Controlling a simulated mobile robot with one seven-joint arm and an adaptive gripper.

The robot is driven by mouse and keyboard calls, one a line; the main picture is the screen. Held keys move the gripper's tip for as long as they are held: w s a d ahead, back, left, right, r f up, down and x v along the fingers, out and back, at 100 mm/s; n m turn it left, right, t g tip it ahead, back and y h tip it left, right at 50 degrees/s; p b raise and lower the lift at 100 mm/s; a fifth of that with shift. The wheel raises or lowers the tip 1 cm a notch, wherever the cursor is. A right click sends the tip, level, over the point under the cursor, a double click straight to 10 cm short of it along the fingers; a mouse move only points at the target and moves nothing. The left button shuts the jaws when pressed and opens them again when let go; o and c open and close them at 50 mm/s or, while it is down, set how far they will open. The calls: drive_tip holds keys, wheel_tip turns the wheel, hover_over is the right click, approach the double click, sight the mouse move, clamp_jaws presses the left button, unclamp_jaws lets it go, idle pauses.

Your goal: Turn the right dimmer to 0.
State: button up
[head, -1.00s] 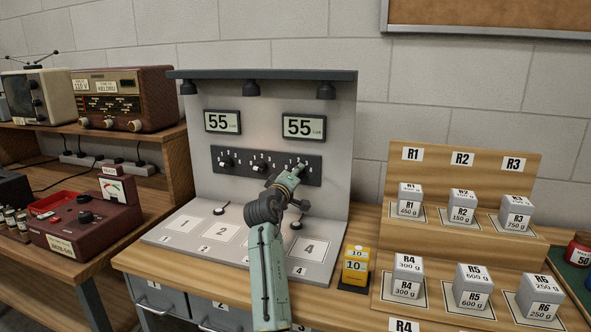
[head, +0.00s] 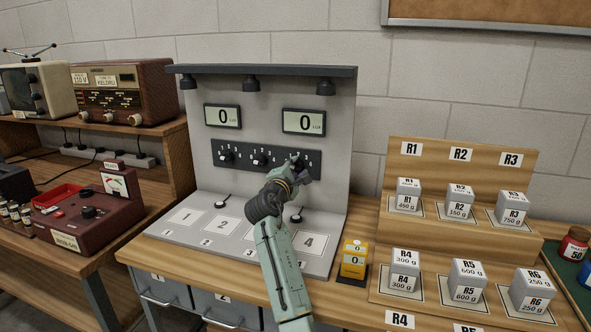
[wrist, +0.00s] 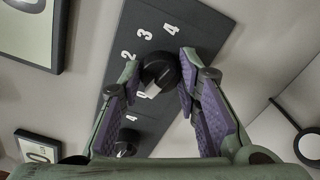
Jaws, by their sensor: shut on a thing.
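The right dimmer (wrist: 160,70) is a round black knob with a white pointer on the dark panel (head: 262,172). In the wrist view it sits between the fingers of my gripper (wrist: 159,62), which is shut on it. The numbers 2, 3 and 4 show above and left of the knob; its white pointer faces down-left, away from them. In the head view my gripper (head: 300,168) covers most of the dimmer. The left display (head: 223,117) and right display (head: 304,122) both read 0.
The middle dimmer (head: 260,160) and left dimmer (head: 227,156) are on the same panel. Numbered pads lie below it on the grey base (head: 190,238). A yellow box (head: 354,260) reading 0 stands right of it, beside a wooden rack (head: 440,230) of labelled blocks.

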drive_tip(key=shift+f+n, duration=0.1)
drive_tip(key=shift+n, duration=0.8)
drive_tip(key=o, duration=1.2)
drive_tip(key=v, duration=1.2)
